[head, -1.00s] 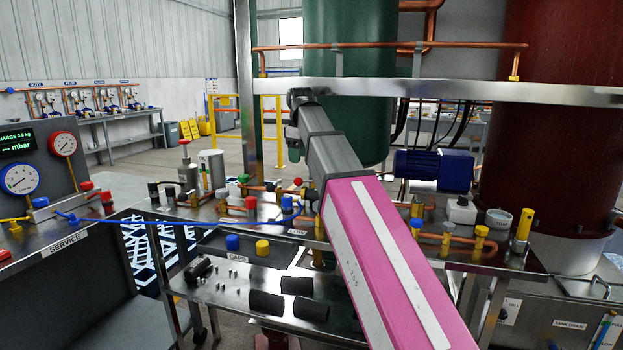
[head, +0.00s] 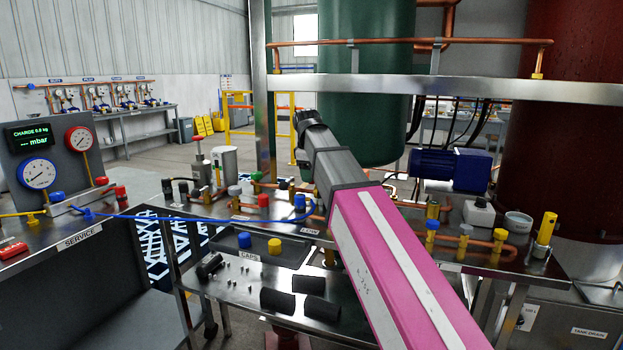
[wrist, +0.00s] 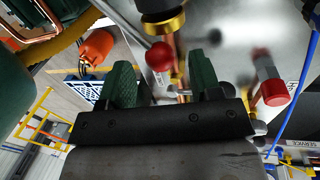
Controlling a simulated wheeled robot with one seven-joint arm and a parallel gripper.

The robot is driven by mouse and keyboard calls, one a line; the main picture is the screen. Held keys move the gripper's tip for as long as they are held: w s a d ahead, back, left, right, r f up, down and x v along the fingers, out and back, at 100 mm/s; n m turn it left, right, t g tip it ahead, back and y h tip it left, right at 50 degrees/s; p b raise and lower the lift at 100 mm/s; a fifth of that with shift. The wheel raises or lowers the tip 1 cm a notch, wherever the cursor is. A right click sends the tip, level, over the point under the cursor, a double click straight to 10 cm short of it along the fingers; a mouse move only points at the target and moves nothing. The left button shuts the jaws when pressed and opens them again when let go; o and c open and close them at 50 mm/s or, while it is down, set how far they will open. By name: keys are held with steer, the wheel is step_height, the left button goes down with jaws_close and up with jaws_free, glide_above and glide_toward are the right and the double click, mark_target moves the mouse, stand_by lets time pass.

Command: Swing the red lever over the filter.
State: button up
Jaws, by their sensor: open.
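My gripper (wrist: 162,80) is open, with its two green fingers pointing up in the wrist view. A red ball knob (wrist: 160,56), which looks like the end of the red lever, shows between and just beyond the fingertips. I cannot tell whether a finger touches it. A copper pipe and a black and gold fitting (wrist: 163,18) lie behind the ball; I cannot tell if this fitting is the filter. In the head view my pink and grey arm covers the ball, and my fingers are hidden.
A red-capped fitting (wrist: 272,85) stands right of the fingers, with a blue hose (wrist: 297,85) beyond it. In the head view, the steel bench carries copper pipes, a blue motor (head: 450,168) and a tray (head: 262,250) with caps. A green tank (head: 365,80) stands behind.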

steer(key=shift+w+f, duration=0.2)
steer(key=shift+f, duration=0.85)
jaws_close()
